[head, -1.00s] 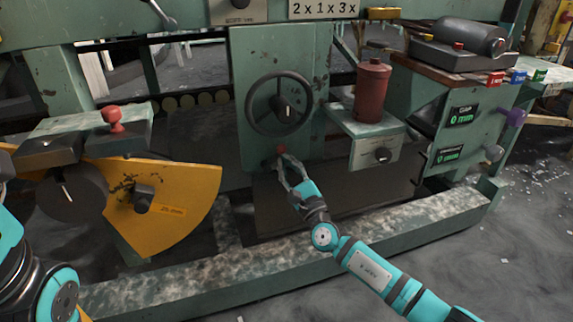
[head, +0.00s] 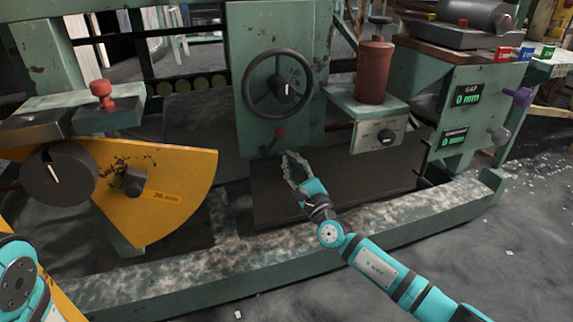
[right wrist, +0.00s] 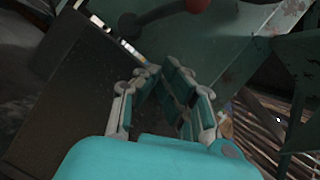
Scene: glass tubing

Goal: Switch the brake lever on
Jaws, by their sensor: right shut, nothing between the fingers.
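The lever (head: 279,133) with a red knob is on the green panel, just below the black handwheel (head: 249,88). Its dark shaft slants from lower left up to the knob. I take it for the brake lever; I can read no label on it. In the right wrist view the red knob (right wrist: 197,5) shows at the top edge, beyond the fingertips. My right gripper (head: 291,156) is shut and empty, a little below the knob and apart from it. In the right wrist view its fingertips (right wrist: 161,70) come together. My left gripper is out of view.
A yellow plate (head: 165,205) and a red-knobbed part (head: 102,92) are at left. A green base beam (head: 190,276) runs along the front.

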